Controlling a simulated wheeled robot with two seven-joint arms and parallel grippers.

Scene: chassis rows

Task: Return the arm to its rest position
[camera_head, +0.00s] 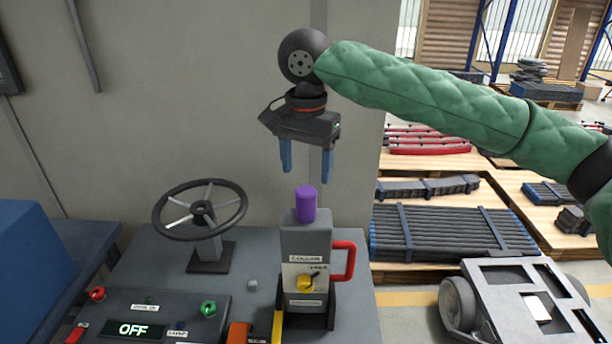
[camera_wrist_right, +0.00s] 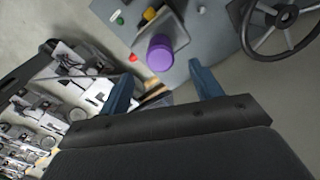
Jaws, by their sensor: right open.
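My right arm (camera_head: 430,90), in a green quilted sleeve, reaches in from the right in the head view. Its right gripper (camera_head: 305,178) points down with its two blue fingers apart and nothing between them. It hangs above a purple cylinder (camera_head: 305,204) that stands upright on top of a grey box (camera_head: 306,245). In the right wrist view the purple cylinder (camera_wrist_right: 159,53) shows beyond the open right gripper (camera_wrist_right: 158,82), apart from the fingers. My left gripper is not in view.
A console (camera_head: 255,265) carries a steering wheel (camera_head: 200,210), a red handle (camera_head: 345,262), a yellow knob (camera_head: 306,282) and a display reading OFF (camera_head: 133,329). Pallets with dark bars (camera_head: 450,232) and a wheeled chassis (camera_head: 520,290) stand at the right. A grey wall (camera_head: 200,90) is behind.

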